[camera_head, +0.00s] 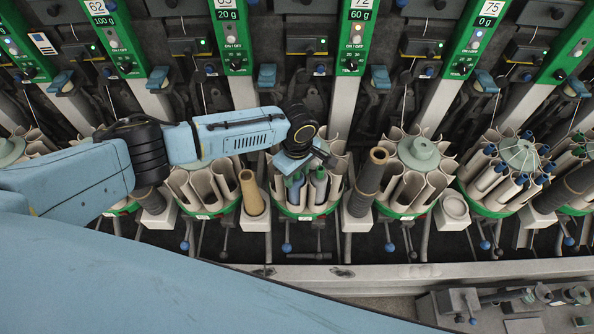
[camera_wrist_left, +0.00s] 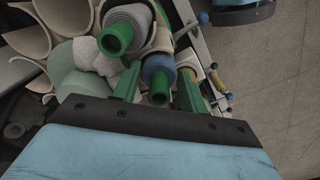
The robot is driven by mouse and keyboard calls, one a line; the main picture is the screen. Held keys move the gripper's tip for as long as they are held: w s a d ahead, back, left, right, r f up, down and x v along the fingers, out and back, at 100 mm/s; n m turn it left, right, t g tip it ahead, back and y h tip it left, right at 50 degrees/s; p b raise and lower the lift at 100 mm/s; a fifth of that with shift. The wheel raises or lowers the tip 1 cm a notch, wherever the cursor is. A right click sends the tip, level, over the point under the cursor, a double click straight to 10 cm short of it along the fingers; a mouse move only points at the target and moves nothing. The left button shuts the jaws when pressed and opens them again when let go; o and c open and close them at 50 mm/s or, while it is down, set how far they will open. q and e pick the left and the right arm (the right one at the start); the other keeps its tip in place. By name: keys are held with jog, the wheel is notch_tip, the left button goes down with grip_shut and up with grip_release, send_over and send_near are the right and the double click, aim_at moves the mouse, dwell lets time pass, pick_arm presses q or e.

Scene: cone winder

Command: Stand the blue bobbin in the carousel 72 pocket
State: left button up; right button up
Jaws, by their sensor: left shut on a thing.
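The blue bobbin (camera_wrist_left: 158,76), a blue winding on a green tube, is between the green fingers of my left gripper (camera_wrist_left: 159,90) in the left wrist view. The gripper is shut on it. In the head view my left gripper (camera_head: 300,163) is over the front part of a carousel (camera_head: 305,214) with a green rim and cream pockets, left of the column with the 72 panel (camera_head: 358,35). The bobbin is at a front pocket, roughly upright; how deep it sits is unclear. My right gripper is not in view.
A grey bobbin with a green tube (camera_wrist_left: 118,36) stands in the neighbouring pocket. A brown cone (camera_head: 250,192) and a dark cone (camera_head: 368,182) flank the carousel. Other carousels stand on both sides, one with several blue-tipped tubes (camera_head: 488,172). Floor lies in front.

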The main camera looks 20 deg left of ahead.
pick_arm(q)
jog(key=shift+f, duration=0.1)
jog(key=o, duration=0.9)
jog(key=shift+o, duration=0.2)
notch_tip(320, 180, up, 14)
jog(key=p, duration=0.1)
jog(key=shift+f, duration=0.25)
